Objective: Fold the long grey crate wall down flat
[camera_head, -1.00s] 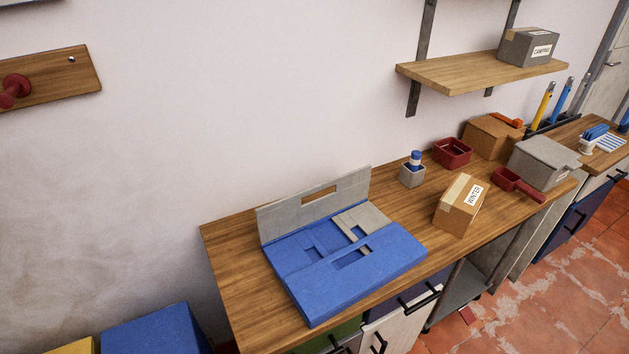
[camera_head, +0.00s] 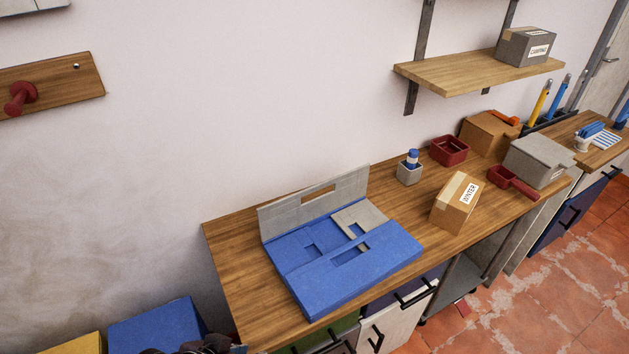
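The folding crate (camera_head: 345,283) lies on the wooden worktop, mostly collapsed, with blue panels lying flat. Its long grey wall (camera_head: 313,206) stands up along the back edge, close to the room wall, with a slot-shaped handle hole. A short grey panel (camera_head: 368,215) lies flat on the right part of the crate, partly over or beside the blue panels. A dark part of my arm shows at the bottom edge, left of the worktop. No gripper fingers can be made out.
A cardboard box marked WINTER (camera_head: 457,203), a small grey pot (camera_head: 409,173) and red containers (camera_head: 449,150) stand right of the crate. A shelf (camera_head: 478,71) hangs above them. Bare worktop (camera_head: 233,243) lies left of the crate. A blue box (camera_head: 157,327) stands below, left.

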